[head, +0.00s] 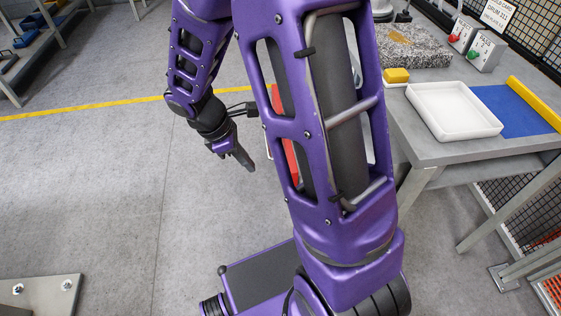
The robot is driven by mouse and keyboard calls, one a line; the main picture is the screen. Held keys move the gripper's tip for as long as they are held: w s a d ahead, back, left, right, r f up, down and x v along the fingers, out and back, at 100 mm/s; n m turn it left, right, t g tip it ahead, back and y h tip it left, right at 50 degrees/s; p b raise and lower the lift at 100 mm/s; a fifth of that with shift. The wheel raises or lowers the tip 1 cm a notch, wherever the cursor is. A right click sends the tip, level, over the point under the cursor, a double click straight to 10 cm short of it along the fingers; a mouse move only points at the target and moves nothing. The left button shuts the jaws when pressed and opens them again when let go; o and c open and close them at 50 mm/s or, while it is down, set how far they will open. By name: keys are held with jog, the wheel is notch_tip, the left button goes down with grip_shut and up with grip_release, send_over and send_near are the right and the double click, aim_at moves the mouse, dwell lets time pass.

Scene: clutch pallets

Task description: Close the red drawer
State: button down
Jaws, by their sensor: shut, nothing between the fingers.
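A red surface (291,160), which looks like part of the red drawer, shows in the head view through the gaps in my purple arm. My arm hides most of it, so I cannot tell how far it stands out. My gripper (246,162) is left of the red surface, pointing down and to the right above the floor. Its dark fingers are together and hold nothing. A gap shows between the gripper and the red part in the picture; their true distance is unclear.
A grey workbench (425,158) on the right carries a white tray (455,135), blue mat (515,108), yellow block (396,75), speckled slab (412,45) and button boxes (487,52). A metal plate (40,295) lies lower left.

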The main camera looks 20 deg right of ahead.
aim_at(400, 169)
jog(key=s+d+f+b, duration=0.2)
jog(key=s+d+f, duration=0.1)
jog(key=d+f, duration=0.4)
jog(key=shift+f+b, duration=0.3)
jog(key=shift+f, duration=1.15)
jog(key=shift+s+d, duration=0.15)
jog(key=shift+d, duration=0.1)
jog(key=s+d+p, duration=0.2)
jog(key=s+d, duration=0.1)
jog(key=d, duration=0.7)
jog(key=s+d+p, duration=0.2)
jog(key=s+d, duration=0.1)
jog(key=d, duration=0.8)
jog(key=s+d+p, duration=0.2)
jog(key=s+d, duration=0.1)
jog(key=d, duration=0.7)
jog(key=shift+s+d, duration=0.1)
jog(key=shift+d, duration=0.15)
jog(key=shift+r, duration=0.1)
